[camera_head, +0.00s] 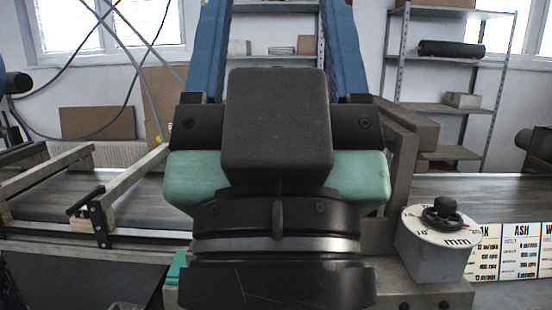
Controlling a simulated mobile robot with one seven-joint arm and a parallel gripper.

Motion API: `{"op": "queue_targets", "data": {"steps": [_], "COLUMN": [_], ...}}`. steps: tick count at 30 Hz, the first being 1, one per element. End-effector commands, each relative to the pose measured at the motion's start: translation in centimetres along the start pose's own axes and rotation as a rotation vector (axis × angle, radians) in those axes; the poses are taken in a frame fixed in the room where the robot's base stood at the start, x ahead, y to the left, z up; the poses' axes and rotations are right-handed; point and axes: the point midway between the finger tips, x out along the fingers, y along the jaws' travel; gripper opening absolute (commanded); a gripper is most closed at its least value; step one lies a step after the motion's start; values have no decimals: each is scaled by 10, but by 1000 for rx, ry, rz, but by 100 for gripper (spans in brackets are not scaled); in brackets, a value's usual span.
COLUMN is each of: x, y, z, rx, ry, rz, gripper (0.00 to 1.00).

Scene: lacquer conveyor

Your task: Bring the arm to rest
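My arm fills the middle of the head view, close to the camera. Its black, blue and teal links stand in front of the conveyor (498,188). My gripper does not show in this view, so its fingers and anything in them cannot be seen. The part of the conveyor directly behind the arm is hidden.
A grey box with a round mm dial and black knob (440,216) stands at the right front. Beside it is a wood-name chart (515,252). Wooden rails (125,190) cross the belt at left. Metal shelves (446,62) stand behind.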

Motion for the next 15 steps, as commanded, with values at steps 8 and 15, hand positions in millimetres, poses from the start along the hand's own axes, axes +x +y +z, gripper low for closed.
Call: {"op": "queue_targets", "data": {"steps": [8, 15], "x": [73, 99], "y": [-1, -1], "z": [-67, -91], "rx": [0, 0], "ry": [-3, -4], "rz": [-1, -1], "gripper": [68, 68]}}
